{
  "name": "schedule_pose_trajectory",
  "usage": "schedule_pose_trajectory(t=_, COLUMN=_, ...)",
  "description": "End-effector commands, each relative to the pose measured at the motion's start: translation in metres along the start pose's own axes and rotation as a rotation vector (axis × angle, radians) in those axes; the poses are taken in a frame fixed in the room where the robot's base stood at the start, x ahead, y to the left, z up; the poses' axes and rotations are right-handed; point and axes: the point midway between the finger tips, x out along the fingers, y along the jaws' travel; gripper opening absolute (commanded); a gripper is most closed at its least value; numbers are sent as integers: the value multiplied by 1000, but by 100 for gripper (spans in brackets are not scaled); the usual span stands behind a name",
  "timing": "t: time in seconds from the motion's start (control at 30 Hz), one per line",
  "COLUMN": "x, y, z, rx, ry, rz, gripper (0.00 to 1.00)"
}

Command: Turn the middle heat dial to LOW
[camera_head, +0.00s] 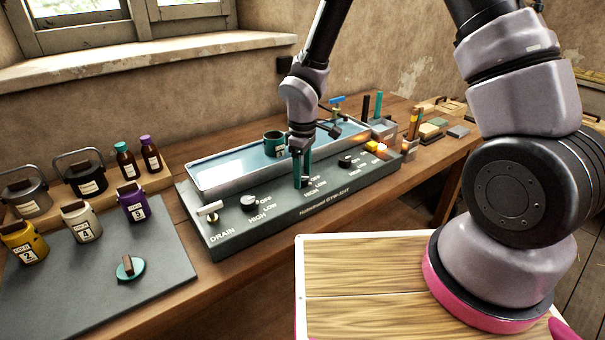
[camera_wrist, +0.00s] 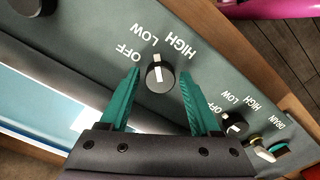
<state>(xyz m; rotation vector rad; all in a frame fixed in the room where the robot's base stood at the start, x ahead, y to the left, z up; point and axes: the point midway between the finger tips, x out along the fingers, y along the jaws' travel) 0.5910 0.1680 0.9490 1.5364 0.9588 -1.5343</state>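The middle heat dial (camera_wrist: 160,76) is a round black knob with a white pointer bar on the grey control panel (camera_head: 225,240). In the wrist view its pointer aims up the picture, roughly at LOW, with OFF to its left and HIGH to its right. My gripper (camera_wrist: 159,77) is open, with a teal finger on each side of the dial and a small gap visible at each side. In the head view my gripper (camera_head: 302,182) is lowered at the panel's middle and hides this dial.
The left dial (camera_head: 249,203) and right dial (camera_head: 345,161) flank it. A drain lever (camera_head: 209,208) sits at the panel's left end. A water-filled trough (camera_head: 215,178) with a teal mug (camera_head: 273,144) lies behind. Labelled jars (camera_head: 83,222) stand at left.

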Motion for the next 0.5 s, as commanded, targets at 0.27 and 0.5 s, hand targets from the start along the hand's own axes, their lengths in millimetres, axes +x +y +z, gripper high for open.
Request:
schedule_pose_trajectory(t=0.27, x=0, y=0, z=0, rx=0, ry=-1, rz=0, gripper=76)
schedule_pose_trajectory(t=0.5, x=-19, y=0, z=-1, rx=2, ry=3, rz=1, gripper=76)
